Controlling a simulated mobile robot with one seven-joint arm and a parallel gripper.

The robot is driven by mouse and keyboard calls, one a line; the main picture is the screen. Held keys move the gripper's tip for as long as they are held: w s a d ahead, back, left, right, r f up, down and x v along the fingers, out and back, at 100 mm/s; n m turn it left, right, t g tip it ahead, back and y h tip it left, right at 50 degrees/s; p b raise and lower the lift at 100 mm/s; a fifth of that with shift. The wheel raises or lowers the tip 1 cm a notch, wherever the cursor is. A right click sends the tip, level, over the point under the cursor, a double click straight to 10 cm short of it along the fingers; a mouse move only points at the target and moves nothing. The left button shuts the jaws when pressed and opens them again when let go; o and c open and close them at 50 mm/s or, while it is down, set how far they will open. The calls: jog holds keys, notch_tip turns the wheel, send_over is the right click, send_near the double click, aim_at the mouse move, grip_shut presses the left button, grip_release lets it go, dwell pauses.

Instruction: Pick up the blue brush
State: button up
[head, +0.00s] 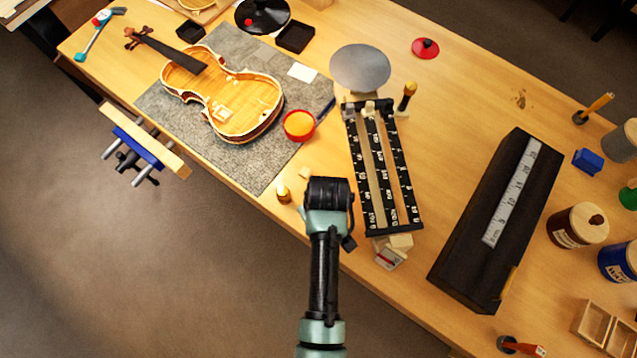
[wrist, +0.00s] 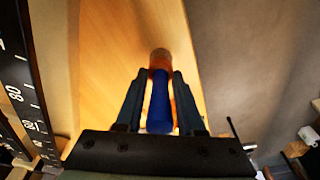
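The blue brush (wrist: 159,106) shows in the wrist view between the two fingers of my gripper (wrist: 161,76). Its blue handle points back toward the palm, and its orange-brown end points away toward the wooden table. The fingers sit close along both sides of the handle and appear shut on it. The far end is blurred, and I cannot tell whether it touches the table. In the head view my gripper (head: 329,190) is over the table's front edge, left of the black numbered rack. The brush is hidden behind my gripper there.
The black numbered rack (head: 409,190) stands close to the right of my gripper. A small orange-topped bottle (head: 283,192) stands close to the left. A red cup (head: 299,125) and violin (head: 240,103) are further back. A long black box (head: 490,235) lies to the right.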

grip_shut()
notch_tip(320, 180, up, 10)
dwell(0.5)
